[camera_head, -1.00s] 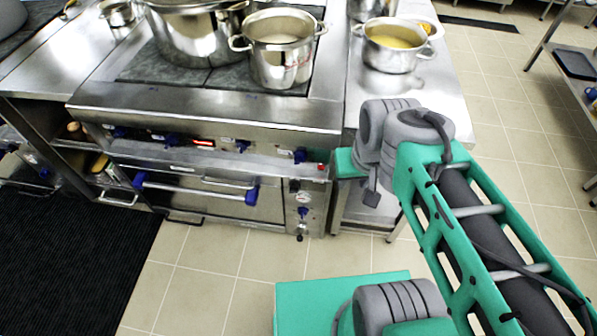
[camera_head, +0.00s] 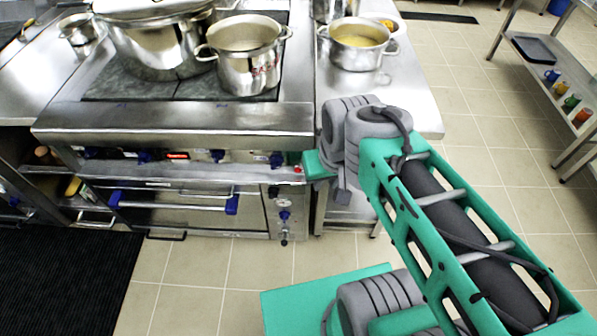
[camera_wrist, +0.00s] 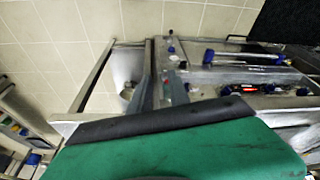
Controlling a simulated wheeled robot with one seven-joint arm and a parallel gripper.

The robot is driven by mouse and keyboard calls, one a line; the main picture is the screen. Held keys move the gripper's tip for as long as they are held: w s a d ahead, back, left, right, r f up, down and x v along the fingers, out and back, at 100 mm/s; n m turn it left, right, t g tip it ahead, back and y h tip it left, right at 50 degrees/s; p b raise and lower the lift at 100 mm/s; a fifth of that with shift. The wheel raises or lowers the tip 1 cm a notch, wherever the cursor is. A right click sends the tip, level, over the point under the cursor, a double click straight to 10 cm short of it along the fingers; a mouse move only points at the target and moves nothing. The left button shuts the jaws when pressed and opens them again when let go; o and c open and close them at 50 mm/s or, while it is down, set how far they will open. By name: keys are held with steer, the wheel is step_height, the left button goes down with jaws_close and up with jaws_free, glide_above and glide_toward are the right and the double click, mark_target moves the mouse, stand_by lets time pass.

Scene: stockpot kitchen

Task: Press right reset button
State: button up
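A small red button (camera_head: 298,169) sits at the right end of the stove's front panel (camera_head: 250,172), above a gauge. A small red spot that looks like the same button shows in the wrist view (camera_wrist: 193,87). My gripper (camera_head: 318,165) is just right of the button in the head view, partly hidden by the wrist; contact is not visible. In the wrist view, the green hand fills the bottom and a narrow grey finger (camera_wrist: 151,80) stands left of the red spot.
The stove carries a large stockpot (camera_head: 155,40) and a smaller pot (camera_head: 245,58). A steel counter (camera_head: 410,100) with a pot of yellow food (camera_head: 357,42) stands right of it. Blue knobs and an oven handle (camera_head: 175,203) line the front. A shelf (camera_head: 560,85) stands far right; tiled floor between is clear.

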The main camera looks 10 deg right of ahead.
jaws_close()
stand_by(1.4)
